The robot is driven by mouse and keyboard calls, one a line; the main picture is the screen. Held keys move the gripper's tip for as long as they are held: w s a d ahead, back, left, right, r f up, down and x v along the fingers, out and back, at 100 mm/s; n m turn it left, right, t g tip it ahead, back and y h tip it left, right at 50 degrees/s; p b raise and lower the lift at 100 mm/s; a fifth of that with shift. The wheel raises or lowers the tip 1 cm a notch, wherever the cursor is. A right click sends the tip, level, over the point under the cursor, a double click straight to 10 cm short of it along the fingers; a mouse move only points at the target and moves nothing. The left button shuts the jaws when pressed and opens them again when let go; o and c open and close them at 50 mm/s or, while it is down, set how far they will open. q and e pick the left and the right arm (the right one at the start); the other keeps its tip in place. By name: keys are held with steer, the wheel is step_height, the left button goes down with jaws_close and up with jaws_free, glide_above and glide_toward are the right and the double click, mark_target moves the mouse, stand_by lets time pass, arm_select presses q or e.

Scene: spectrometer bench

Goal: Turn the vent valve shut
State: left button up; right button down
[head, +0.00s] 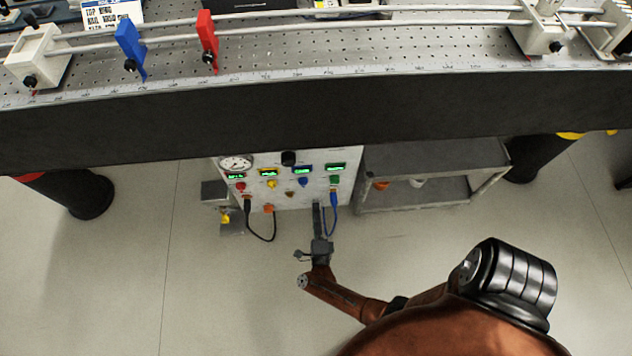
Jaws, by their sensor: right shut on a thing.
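The instrument panel (262,192) stands under the bench, its white face carrying a round gauge (235,162), green displays, coloured knobs and plugs. I cannot tell for sure which fitting is the vent valve. My right gripper (316,206) reaches up to the panel's lower right part, just left of the blue cable (333,212). Its fingers look closed together on a small part at the panel, which they hide. The blue knob (303,181) and green knob (335,180) sit above the fingertips. My left gripper is not in view.
The dark bench edge (300,115) overhangs the panel. A black cable (264,239) loops out at the lower left. A grey cart (430,190) stands close on the right, and a small metal stand (214,190) on the left. The floor in front is clear.

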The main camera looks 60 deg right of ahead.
stand_by(0.3)
steer(key=c, duration=1.6)
jaws_free()
